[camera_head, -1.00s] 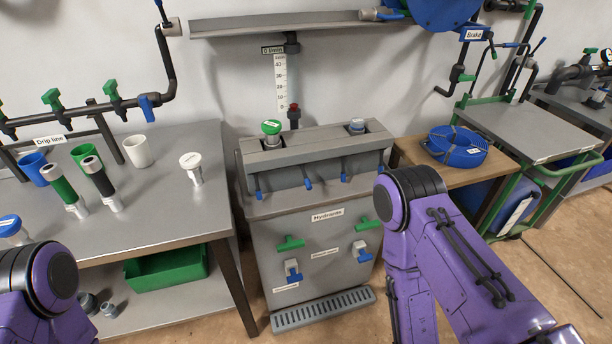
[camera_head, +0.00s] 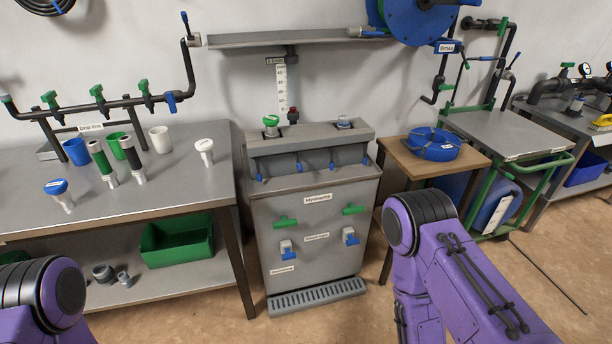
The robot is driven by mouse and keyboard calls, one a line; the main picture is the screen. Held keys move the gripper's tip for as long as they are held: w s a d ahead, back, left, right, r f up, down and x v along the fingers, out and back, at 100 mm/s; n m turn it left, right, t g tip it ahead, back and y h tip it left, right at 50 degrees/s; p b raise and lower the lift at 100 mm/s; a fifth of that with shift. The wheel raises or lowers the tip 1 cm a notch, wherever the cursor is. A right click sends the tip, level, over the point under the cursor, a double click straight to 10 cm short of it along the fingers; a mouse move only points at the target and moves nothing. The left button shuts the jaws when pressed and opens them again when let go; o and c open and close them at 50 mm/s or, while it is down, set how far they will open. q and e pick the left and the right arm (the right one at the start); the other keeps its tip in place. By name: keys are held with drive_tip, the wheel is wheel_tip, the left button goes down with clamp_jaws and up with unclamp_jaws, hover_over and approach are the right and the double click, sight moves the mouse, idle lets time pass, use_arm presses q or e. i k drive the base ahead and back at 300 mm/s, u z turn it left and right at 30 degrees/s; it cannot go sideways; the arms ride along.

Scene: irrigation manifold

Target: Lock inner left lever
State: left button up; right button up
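The grey cabinet labelled "Hydrants" (camera_head: 335,255) stands in the middle. A row of small blue levers hangs along its upper front ledge. The inner left lever (camera_head: 299,166) is the second from the left and points downward. The outer left lever (camera_head: 260,177), the inner right lever (camera_head: 331,164) and the outer right lever (camera_head: 364,159) also hang down. I cannot tell from here whether any lever is locked. My purple arms show at the lower left and lower right, both apart from the cabinet. Both grippers are out of view.
A left workbench (camera_head: 200,185) holds cups and hose fittings, with a green bin (camera_head: 178,240) below. A wooden table (camera_head: 395,155) with a coiled blue hose (camera_head: 433,145) stands right of the cabinet. A green cart (camera_head: 530,135) is farther right. The floor before the cabinet is clear.

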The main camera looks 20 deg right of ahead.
sight(300, 166)
drive_tip(key=u, duration=0.15)
drive_tip(key=i, duration=1.2)
drive_tip(key=z, duration=0.75)
